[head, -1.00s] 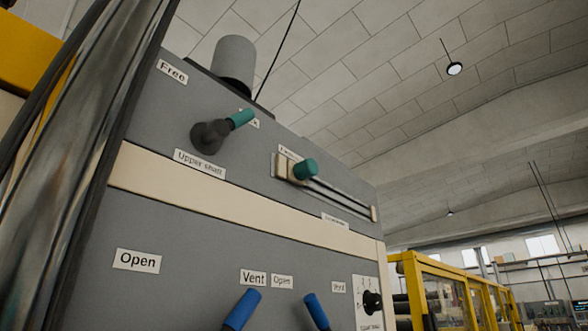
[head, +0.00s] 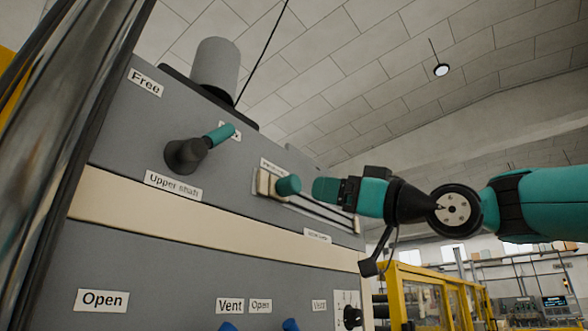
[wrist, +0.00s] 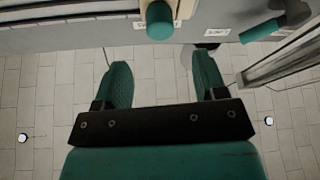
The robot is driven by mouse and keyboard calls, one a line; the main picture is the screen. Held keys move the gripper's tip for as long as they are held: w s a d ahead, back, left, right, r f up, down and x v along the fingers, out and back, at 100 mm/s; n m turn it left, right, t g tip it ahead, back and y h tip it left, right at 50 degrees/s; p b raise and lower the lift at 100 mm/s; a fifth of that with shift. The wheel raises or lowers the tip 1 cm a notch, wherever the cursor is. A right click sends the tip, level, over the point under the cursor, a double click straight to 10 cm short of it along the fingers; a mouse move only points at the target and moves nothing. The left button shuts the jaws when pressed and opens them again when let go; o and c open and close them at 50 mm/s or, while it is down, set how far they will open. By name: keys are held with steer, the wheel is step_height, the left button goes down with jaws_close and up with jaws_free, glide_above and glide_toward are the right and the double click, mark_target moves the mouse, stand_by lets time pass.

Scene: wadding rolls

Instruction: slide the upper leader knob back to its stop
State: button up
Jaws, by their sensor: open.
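The upper leader knob (head: 288,185) is a short teal cylinder on a cream block (head: 265,183) at the left end of a slotted rail (head: 325,211) on the grey panel. It also shows at the top of the wrist view (wrist: 160,22). My gripper (head: 320,189) is right of the knob in the head view, with a small gap between them. In the wrist view my gripper (wrist: 161,66) is open and empty, its two teal fingers spread wide. The knob lies beyond the fingertips, roughly centred between them, and is not touched.
A black lever with a teal grip (head: 218,135), labelled Upper shaft, stands out left of the knob. It also shows at the wrist view's upper right (wrist: 262,30). A grey cylinder (head: 217,70) stands on top of the panel. A yellow-framed guard (head: 420,290) is at lower right.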

mark_target(298, 185)
steer(key=p+x, duration=0.4)
steer(key=x, duration=0.4)
steer(key=shift+r+p, duration=0.2)
steer(key=shift+p, duration=0.2)
steer(key=shift+w+a, duration=0.35)
steer(key=shift+a, duration=0.15)
jaws_close()
